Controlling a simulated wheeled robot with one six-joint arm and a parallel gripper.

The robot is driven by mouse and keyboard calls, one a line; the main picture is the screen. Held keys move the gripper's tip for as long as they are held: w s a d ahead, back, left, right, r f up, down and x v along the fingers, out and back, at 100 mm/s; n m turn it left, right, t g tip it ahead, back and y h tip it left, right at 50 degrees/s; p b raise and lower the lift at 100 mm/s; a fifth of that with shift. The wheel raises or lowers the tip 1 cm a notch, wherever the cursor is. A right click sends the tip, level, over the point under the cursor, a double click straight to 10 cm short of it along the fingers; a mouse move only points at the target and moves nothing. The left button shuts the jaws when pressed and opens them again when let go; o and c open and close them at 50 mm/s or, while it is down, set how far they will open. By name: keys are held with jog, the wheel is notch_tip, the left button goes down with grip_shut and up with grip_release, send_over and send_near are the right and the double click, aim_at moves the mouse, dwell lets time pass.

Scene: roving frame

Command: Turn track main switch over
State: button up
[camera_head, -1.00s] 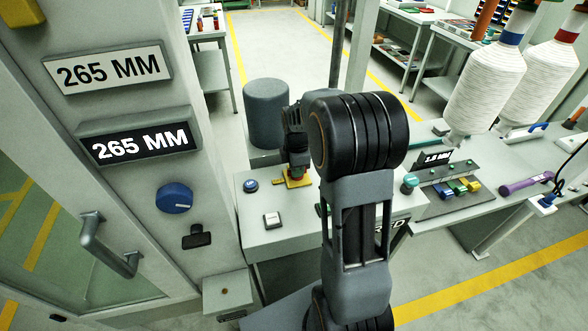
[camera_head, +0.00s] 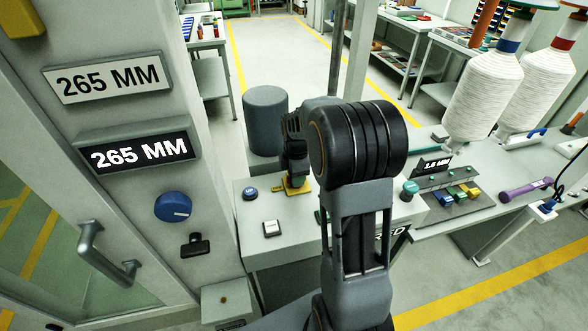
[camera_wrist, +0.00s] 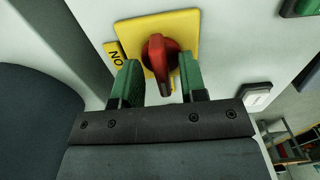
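The main switch is a red rotary handle (camera_wrist: 160,58) on a yellow plate (camera_wrist: 185,22), with a yellow ON tag (camera_wrist: 114,53) beside it. In the wrist view the handle's grip points roughly towards my gripper's palm. My gripper (camera_wrist: 160,68) has its two green fingers spread on either side of the handle. A gap shows at the left finger; contact at the right finger is hard to tell. In the head view my gripper (camera_head: 296,176) is over the yellow plate (camera_head: 304,188) on the grey console (camera_head: 290,240), and the red handle is hidden.
A blue button (camera_head: 250,193) and a white button (camera_head: 271,228) sit on the console near the switch. A grey cylinder (camera_head: 266,120) stands behind. The left cabinet has a blue knob (camera_head: 173,207) and a door handle (camera_head: 100,250). Spools (camera_head: 485,95) stand right.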

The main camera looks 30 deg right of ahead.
notch_tip(320, 180, up, 14)
jog(key=shift+f, duration=0.15)
dwell(0.3)
dwell(0.5)
jog(key=s+a+f+m+t, duration=0.2)
jog(key=s+a+m, duration=0.3)
jog(key=s+m, duration=0.3)
jog(key=s+a+f+m+t, duration=0.2)
jog(key=s+a+m, duration=0.3)
jog(key=s+m, duration=0.2)
jog(key=shift+s+m, duration=0.4)
jog(key=shift+s, duration=0.3)
jog(key=shift+a, duration=0.1)
